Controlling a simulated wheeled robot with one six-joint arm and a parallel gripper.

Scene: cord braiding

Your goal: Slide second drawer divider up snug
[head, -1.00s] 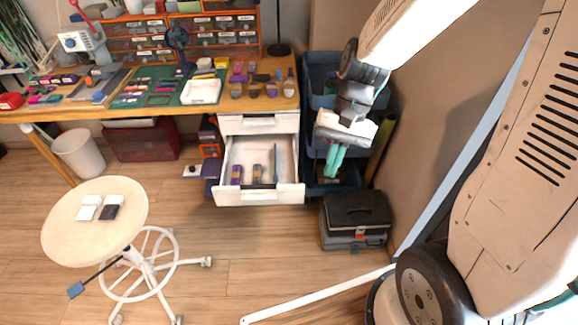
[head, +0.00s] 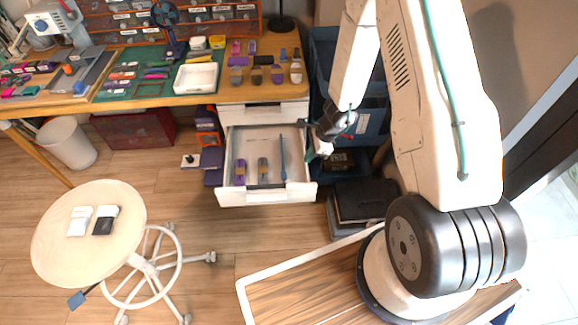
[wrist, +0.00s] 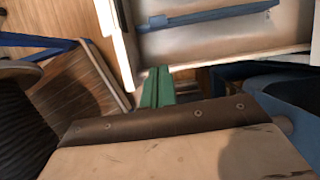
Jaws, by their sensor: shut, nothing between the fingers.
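The open white drawer (head: 221,170) stands out below the desk's right end. A thin blue divider (head: 283,158) stands in its right part, running front to back. It also shows in the wrist view (wrist: 205,18) as a long blue strip. A dark strip (head: 262,186) lies near the drawer front; I cannot tell whether it is another divider. My gripper (head: 311,154) is at the drawer's right side wall. In the wrist view its green fingers (wrist: 158,87) are together and empty, just outside that wall and apart from the divider.
A purple-and-tan item (head: 240,172) and a grey-brown one (head: 263,168) stand in the drawer's left part. A round stool (head: 90,245) stands left; floor before the drawer is clear.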

